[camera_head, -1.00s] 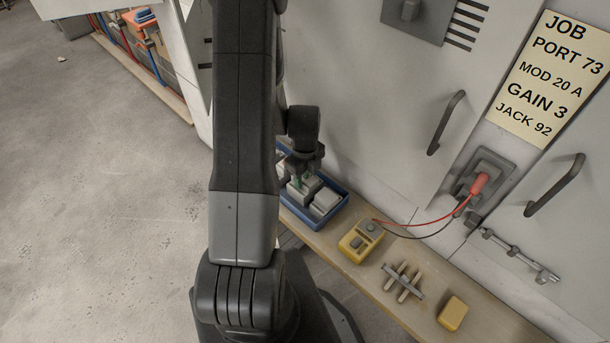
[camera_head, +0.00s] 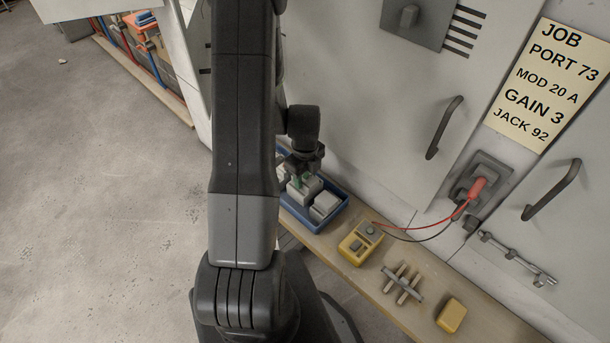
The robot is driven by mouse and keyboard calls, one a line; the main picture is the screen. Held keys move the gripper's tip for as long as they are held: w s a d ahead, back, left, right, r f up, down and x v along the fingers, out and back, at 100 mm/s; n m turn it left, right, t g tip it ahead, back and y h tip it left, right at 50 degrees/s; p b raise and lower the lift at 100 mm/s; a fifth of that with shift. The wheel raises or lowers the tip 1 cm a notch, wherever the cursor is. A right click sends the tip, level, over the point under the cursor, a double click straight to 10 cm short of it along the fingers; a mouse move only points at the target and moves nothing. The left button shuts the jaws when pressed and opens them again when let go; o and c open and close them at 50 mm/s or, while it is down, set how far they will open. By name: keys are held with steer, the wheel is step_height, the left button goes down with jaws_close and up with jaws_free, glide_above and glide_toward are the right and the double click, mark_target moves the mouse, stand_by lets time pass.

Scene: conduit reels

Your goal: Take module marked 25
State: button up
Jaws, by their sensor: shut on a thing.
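A blue tray (camera_head: 334,216) on the wooden shelf holds light grey modules. One module (camera_head: 325,204) sits at the tray's right side. Another module (camera_head: 304,188) with a green part on top is under my gripper (camera_head: 304,178). My gripper points down over the tray and is shut on this module. I cannot tell whether the module is lifted off the tray floor. No module marking can be read. My arm hides the tray's left part.
On the shelf (camera_head: 398,258) to the right are a yellow meter (camera_head: 361,242), a small rack of grey and wooden bars (camera_head: 403,284) and a yellow block (camera_head: 452,315). A red lead runs to a plug (camera_head: 477,188) on the cabinet. Two door handles (camera_head: 444,128) (camera_head: 551,189) stick out.

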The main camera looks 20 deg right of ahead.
steer(key=shift+r+p, duration=1.75)
steer(key=shift+r, duration=1.1)
